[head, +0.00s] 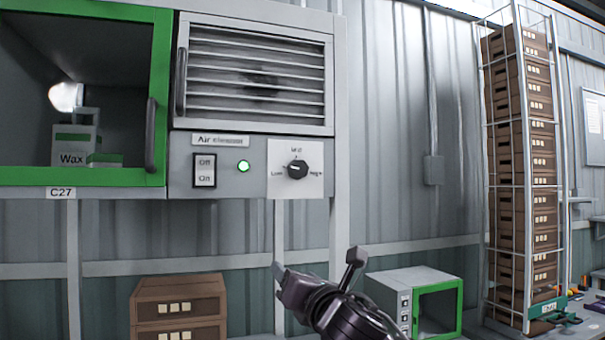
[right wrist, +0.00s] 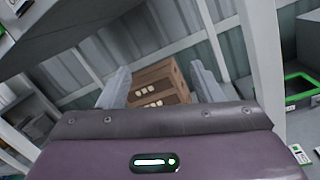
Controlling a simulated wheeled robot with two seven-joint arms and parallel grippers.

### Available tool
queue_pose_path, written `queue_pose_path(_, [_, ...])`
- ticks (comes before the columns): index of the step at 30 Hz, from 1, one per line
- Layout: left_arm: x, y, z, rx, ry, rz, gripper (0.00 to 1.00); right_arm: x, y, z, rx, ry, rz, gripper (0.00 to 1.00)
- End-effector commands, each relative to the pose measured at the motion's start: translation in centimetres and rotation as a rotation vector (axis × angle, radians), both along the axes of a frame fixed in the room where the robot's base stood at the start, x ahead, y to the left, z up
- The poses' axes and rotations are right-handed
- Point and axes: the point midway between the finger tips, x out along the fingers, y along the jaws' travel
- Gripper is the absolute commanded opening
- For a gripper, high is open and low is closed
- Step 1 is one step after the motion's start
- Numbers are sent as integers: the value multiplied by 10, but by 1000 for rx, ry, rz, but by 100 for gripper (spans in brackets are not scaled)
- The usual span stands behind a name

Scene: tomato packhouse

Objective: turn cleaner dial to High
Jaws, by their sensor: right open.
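The air cleaner (head: 250,165) is a grey wall unit with a louvred grille. Its black dial (head: 297,169) sits on a white plate marked Low at left, Mid at top and High at right. The dial's pointer is too small to read surely. A green light (head: 243,166) glows left of the plate, beside an Off/On switch (head: 205,170). My right gripper (head: 316,263) is below the dial, apart from it, with its fingers spread and empty. In the right wrist view both grey fingers (right wrist: 163,85) stand apart. The dial is not recognisable there. My left gripper is not in view.
A green-framed cabinet (head: 160,100) labelled C27 holds a Wax box (head: 75,150). Brown crates (head: 180,300) stand below, and they show beyond my fingers in the wrist view (right wrist: 160,82). A small green-doored box (head: 415,300) and a tall crate rack (head: 520,170) stand right.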

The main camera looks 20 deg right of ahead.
Motion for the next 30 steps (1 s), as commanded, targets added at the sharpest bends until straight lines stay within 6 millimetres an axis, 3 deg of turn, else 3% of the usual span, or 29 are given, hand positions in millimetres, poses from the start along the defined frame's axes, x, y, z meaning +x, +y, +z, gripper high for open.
queue_pose_path(1, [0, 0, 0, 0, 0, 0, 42, -1, -8, 38, -114, -76, -19, 60])
queue_pose_path(3, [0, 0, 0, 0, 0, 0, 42, -5, -16, 78, -266, -159, -46, 60])
queue_pose_path(6, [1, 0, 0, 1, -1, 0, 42, -12, -25, 122, -429, -247, -86, 60])
queue_pose_path(9, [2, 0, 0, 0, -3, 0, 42, -19, -32, 149, -531, -298, -117, 60])
queue_pose_path(14, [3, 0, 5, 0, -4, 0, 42, -17, -34, 165, -583, -322, -132, 60])
queue_pose_path(24, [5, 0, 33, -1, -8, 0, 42, 31, -27, 187, -577, -321, -133, 60])
queue_pose_path(30, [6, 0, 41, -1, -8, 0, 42, 47, -25, 191, -578, -321, -133, 60])
